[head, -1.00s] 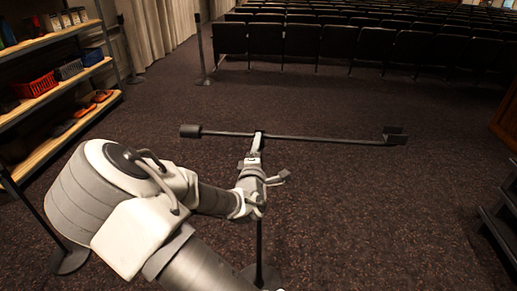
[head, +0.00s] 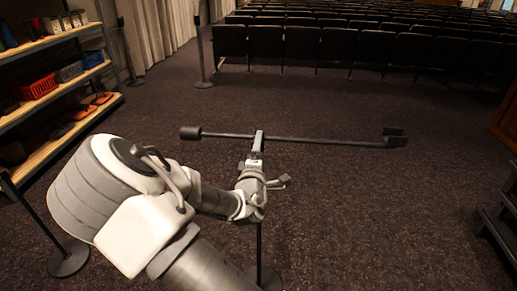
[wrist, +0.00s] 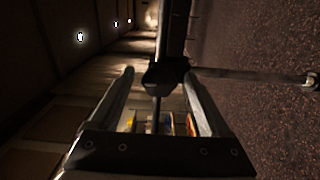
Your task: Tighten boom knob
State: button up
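The boom (head: 300,138) is a long dark bar lying almost level across the stand. A thick dark cylinder (head: 190,133) sits on its left end and a forked holder (head: 395,138) on its right end. The boom clamp (head: 259,140) is at the top of the stand. My gripper (head: 256,158) is just in front of the clamp. In the wrist view, the two fingers (wrist: 160,75) are apart. A dark blocky part (wrist: 167,72), probably the knob or clamp, shows at the fingertips, with a thin stem between the fingers. Contact cannot be told.
A shelf unit (head: 50,38) with baskets stands at the left. A dark post on a round base (head: 68,258) is near my arm at the lower left. Seat rows (head: 320,42) fill the back. Dark steps (head: 500,225) are at the right. Carpet around the stand is clear.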

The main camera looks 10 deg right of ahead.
jog(key=p+v, duration=0.9)
jog(key=v, duration=0.8)
jog(key=shift+s, duration=0.2)
dwell(0.5)
